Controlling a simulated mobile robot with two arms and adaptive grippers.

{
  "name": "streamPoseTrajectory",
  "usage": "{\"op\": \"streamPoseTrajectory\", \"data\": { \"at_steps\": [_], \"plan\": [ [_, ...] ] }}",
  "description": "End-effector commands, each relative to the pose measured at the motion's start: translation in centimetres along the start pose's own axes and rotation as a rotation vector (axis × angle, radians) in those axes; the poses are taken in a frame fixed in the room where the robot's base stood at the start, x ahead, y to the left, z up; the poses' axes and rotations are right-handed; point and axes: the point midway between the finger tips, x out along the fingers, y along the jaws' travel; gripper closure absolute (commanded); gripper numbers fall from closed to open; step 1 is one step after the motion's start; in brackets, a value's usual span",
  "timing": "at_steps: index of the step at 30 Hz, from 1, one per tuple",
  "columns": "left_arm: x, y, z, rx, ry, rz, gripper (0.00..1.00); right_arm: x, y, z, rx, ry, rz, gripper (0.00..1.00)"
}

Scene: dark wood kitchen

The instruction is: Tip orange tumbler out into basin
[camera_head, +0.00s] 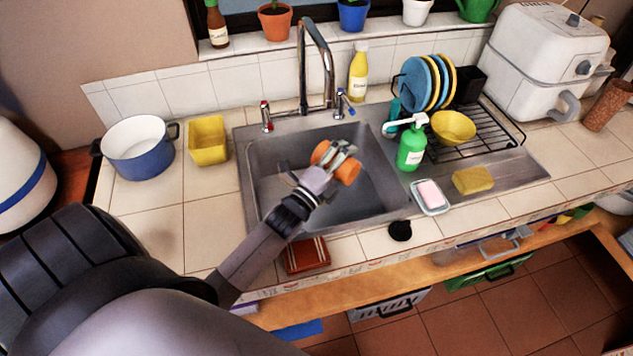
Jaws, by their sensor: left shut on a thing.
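The orange tumbler (348,171) is in my left gripper (340,156), above the steel basin (268,197). The gripper is shut around the tumbler's middle, with orange showing on both sides of the fingers. The tumbler lies tilted, close to on its side. I cannot see into its mouth or tell whether anything comes out of it. The gripper and wrist hide part of the basin floor. My right gripper is not in view.
The tap (316,65) stands behind the basin. A green soap bottle (411,150), a soap dish (430,198) and a yellow sponge (473,179) are to the right. A yellow container (209,141) and blue pot (139,150) stand left.

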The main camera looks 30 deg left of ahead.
Motion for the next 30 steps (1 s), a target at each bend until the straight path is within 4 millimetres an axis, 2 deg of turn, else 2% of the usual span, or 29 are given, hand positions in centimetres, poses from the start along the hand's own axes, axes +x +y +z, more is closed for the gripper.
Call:
{"op": "streamPoseTrajectory", "data": {
  "at_steps": [3, 5, 6, 7, 8, 9, 12, 20, 26, 28, 30],
  "plan": [
    [-0.1, 0.5, 0.2, -0.063, -0.014, 0.002, 1.00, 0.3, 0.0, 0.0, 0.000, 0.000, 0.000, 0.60],
    [0.0, 0.2, 0.2, -0.046, -0.009, 0.000, 1.00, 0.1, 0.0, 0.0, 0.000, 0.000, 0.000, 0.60],
    [0.1, -0.3, 0.0, 0.011, 0.004, -0.002, 1.00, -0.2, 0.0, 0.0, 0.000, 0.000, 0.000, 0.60],
    [-0.2, 1.0, -0.4, 0.076, 0.019, -0.001, 1.00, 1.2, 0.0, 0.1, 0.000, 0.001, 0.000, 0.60],
    [-0.3, 1.4, -0.7, 0.146, 0.036, -0.002, 1.00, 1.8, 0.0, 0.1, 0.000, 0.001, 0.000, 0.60],
    [-0.1, 0.1, -1.4, 0.214, 0.051, -0.006, 1.00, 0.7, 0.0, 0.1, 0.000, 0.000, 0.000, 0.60],
    [0.0, -0.3, -2.3, 0.299, 0.067, -0.004, 1.00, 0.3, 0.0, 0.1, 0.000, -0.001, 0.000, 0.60],
    [-0.2, 0.5, -2.4, 0.382, 0.083, -0.005, 1.00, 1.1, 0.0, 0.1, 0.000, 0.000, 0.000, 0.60],
    [-0.5, 1.9, -2.9, 0.588, 0.127, -0.010, 1.00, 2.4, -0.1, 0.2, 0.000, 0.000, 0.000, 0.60],
    [-0.2, 0.9, -2.9, 0.676, 0.146, -0.014, 1.00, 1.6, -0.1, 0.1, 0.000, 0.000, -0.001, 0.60],
    [-0.3, 0.9, -2.9, 0.764, 0.165, -0.013, 1.00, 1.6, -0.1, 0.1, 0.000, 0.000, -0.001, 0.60]
  ]
}}
